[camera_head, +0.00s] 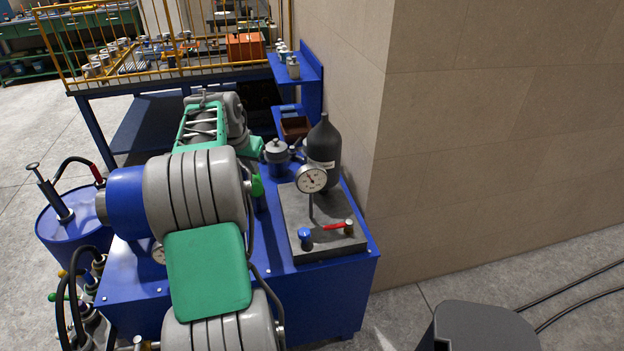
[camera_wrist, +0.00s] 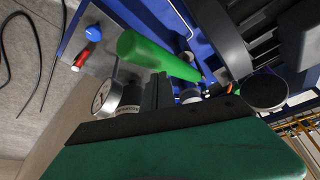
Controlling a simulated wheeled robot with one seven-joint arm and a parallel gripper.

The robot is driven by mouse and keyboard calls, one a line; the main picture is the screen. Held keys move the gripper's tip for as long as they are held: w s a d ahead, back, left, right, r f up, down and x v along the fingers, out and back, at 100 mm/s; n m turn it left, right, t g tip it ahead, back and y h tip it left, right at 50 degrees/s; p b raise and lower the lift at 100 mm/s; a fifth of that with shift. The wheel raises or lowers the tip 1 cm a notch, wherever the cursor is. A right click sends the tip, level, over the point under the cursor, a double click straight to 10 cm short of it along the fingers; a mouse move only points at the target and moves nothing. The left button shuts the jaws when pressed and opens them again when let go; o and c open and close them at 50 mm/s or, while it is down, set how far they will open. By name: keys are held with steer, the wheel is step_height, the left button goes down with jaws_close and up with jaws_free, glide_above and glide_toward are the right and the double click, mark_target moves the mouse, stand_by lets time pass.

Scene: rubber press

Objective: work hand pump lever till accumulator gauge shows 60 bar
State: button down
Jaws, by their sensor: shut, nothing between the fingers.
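The hand pump lever has a green grip (camera_wrist: 160,57), which lies slantwise across the wrist view. In the head view only a little green of the lever (camera_head: 257,187) shows beside my arm. My gripper (camera_wrist: 158,82) is shut and empty, its dark fingertips close to the grip's side. I cannot tell whether they touch it. The black accumulator (camera_head: 324,146) stands upright on the blue bench. Its round white gauge (camera_head: 311,179) faces the head camera, and also shows in the wrist view (camera_wrist: 103,96). The dark needle is visible, but its value is too small to read.
A grey plate (camera_head: 309,225) carries a blue knob (camera_head: 305,236) and a red-handled valve (camera_head: 335,226). A blue drum (camera_head: 70,225) with hoses stands left. A tiled wall (camera_head: 470,130) rises close to the right. A yellow-railed table (camera_head: 170,60) stands behind.

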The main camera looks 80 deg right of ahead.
steer(key=shift+f+b, duration=3.85)
steer(key=shift+f, duration=2)
step_height(320, 180, up, 12)
steer(key=p, duration=0.8)
steer(key=shift+p, duration=0.3)
steer(key=shift+f+b, duration=4.3)
steer(key=shift+f, duration=1.8)
step_height(320, 180, up, 12)
steer(key=p, duration=0.8)
steer(key=shift+r, duration=0.1)
